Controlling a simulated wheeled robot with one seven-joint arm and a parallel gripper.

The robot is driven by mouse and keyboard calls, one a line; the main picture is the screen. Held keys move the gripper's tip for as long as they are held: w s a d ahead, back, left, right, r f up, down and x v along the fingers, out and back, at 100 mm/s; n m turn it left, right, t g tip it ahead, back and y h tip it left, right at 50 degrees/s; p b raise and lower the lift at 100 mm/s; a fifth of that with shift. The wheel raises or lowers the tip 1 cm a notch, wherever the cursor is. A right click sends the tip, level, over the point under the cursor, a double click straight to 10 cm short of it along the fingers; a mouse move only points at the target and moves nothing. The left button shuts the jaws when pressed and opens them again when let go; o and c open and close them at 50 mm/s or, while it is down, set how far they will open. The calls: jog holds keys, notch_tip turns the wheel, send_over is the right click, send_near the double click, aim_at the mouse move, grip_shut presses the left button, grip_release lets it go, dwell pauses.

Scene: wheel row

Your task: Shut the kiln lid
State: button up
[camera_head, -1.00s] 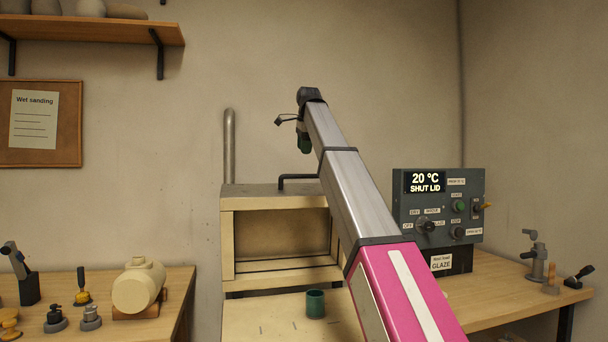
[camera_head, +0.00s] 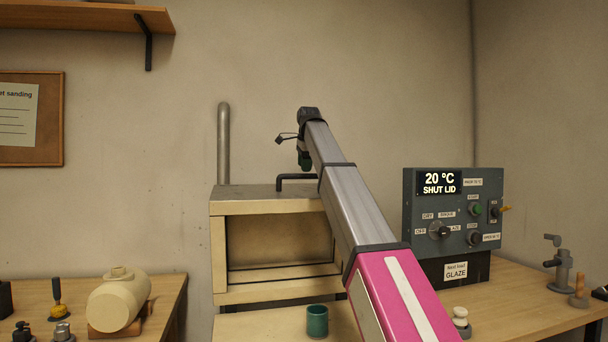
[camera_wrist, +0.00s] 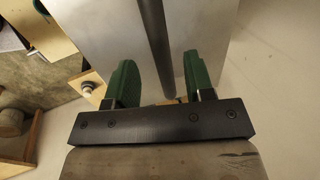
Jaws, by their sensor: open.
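The cream kiln (camera_head: 218,262) stands on the far side, with a grey top and an open hollow at its front. A black bar handle (camera_head: 296,177) rises from the grey top. My gripper (camera_head: 304,160) is open, pointing down just above the handle. In the wrist view the dark handle bar (camera_wrist: 155,40) runs between the green fingers of my gripper (camera_wrist: 160,80), with a gap on both sides. The grey top (camera_wrist: 95,40) lies beneath. My arm hides the kiln's right side. The control box (camera_head: 412,220) reads "20 °C SHUT LID".
A green cup (camera_head: 317,320) stands on the pale surface in front of the kiln. A grey pipe (camera_head: 224,145) rises behind the kiln. The right bench (camera_head: 525,310) holds a grey clamp-like tool (camera_head: 561,265).

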aim_at(304, 175)
jog(key=shift+x, duration=1.8)
grip_shut()
jog(key=shift+s, duration=0.15)
